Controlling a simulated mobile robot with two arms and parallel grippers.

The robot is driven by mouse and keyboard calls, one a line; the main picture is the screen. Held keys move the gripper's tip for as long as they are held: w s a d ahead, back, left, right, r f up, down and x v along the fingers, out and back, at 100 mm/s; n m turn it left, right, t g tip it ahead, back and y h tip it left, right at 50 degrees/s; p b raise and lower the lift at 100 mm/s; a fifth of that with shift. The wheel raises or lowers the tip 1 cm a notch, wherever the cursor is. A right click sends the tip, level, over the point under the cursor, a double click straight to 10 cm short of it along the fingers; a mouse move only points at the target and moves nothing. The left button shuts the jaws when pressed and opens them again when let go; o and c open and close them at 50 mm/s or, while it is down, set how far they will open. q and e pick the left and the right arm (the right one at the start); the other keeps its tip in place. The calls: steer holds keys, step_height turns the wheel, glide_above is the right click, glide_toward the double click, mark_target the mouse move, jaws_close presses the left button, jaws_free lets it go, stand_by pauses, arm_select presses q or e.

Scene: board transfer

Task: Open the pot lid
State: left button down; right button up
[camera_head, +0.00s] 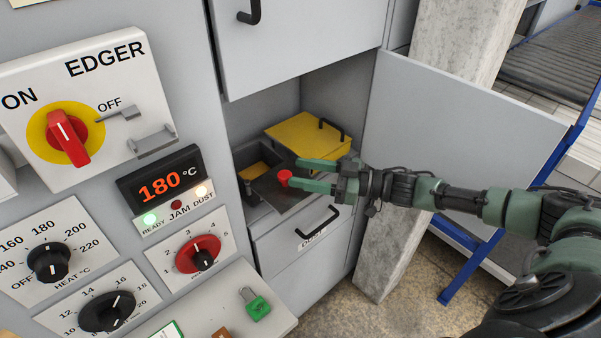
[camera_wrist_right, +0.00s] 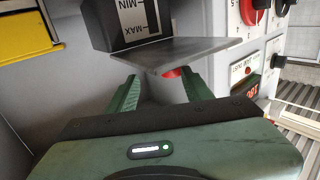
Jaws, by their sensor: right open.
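The pot lid is a flat dark grey plate (camera_head: 295,197) with a red knob (camera_head: 284,177), inside the open cabinet bay. In the right wrist view the plate (camera_wrist_right: 185,55) lies against a black pot (camera_wrist_right: 128,22) marked MIN and MAX, and the red knob (camera_wrist_right: 172,72) shows partly, at the plate's edge. My right gripper (camera_head: 294,171) is open, its green fingers on either side of the knob. In the right wrist view the knob shows between the fingertips (camera_wrist_right: 160,79); I cannot tell whether they touch it. My left gripper is not in view.
A yellow panel (camera_head: 305,132) with a black handle is just behind the lid. The open cabinet door (camera_head: 455,125) stands to the right, behind my right arm. A drawer with a black handle (camera_head: 318,222) is below. The control panel (camera_head: 215,215) is on the left.

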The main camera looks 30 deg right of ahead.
steer(key=s+a+p+v, duration=0.1)
steer(key=p+v, duration=0.2)
steer(key=v, duration=0.6)
steer(key=shift+s, duration=0.15)
stand_by(0.5)
steer(key=shift+a, duration=0.15)
stand_by(0.3)
steer(key=shift+f, duration=0.1)
